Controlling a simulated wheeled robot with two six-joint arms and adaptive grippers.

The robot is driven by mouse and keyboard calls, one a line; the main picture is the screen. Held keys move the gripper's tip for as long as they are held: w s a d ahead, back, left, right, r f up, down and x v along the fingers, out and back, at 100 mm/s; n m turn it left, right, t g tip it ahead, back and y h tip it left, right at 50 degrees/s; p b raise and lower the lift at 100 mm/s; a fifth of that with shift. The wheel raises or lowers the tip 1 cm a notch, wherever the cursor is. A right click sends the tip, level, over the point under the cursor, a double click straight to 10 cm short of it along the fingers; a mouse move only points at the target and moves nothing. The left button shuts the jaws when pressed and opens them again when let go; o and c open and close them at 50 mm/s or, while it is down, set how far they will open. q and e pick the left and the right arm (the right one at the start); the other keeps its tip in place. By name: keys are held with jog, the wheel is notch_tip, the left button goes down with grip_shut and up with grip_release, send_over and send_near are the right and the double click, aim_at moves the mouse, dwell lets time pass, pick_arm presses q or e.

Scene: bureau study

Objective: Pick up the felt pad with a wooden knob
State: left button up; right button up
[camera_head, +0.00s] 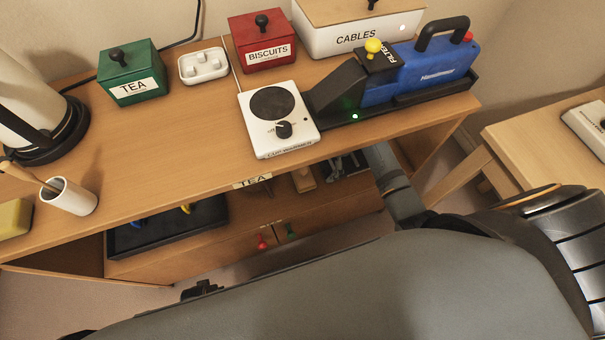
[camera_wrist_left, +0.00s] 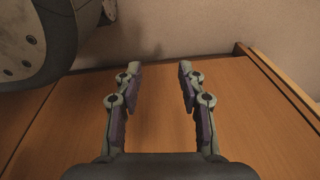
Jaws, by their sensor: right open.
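I cannot make out a felt pad with a wooden knob for certain. A small tan wooden piece (camera_head: 304,180) shows in the shelf space under the desk top, partly hidden by the desk edge; I cannot tell whether it is the pad's knob. My right gripper (camera_head: 338,168) is just right of that piece, under the front edge of the desk, open and partly hidden. My left gripper (camera_wrist_left: 159,70) is open in the left wrist view, with nothing between its fingers, over a bare wooden surface.
A dark tray (camera_head: 150,240) lies on the lower shelf. A white cup (camera_head: 75,197) stands left.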

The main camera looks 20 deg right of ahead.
aim_at(301, 175)
jog(key=shift+a, duration=1.35)
jog(key=a, duration=0.4)
jog(key=shift+s+a+f+b, duration=0.15)
jog(key=shift+f+b, duration=0.15)
jog(key=shift+f, duration=0.1)
jog(key=shift+a+f, duration=0.2)
jog(key=shift+f, duration=0.45)
jog(key=shift+a+f, duration=0.1)
jog(key=shift+f, duration=0.3)
pick_arm(q)
jog(key=shift+w+d+r, duration=0.15)
jog(key=shift+w+r, duration=0.25)
jog(key=shift+w, duration=0.15)
jog(key=shift+w+d+r, duration=0.15)
jog(key=shift+w+r, duration=0.2)
jog(key=shift+w, duration=0.15)
pick_arm(e)
jog(key=c, duration=0.8)
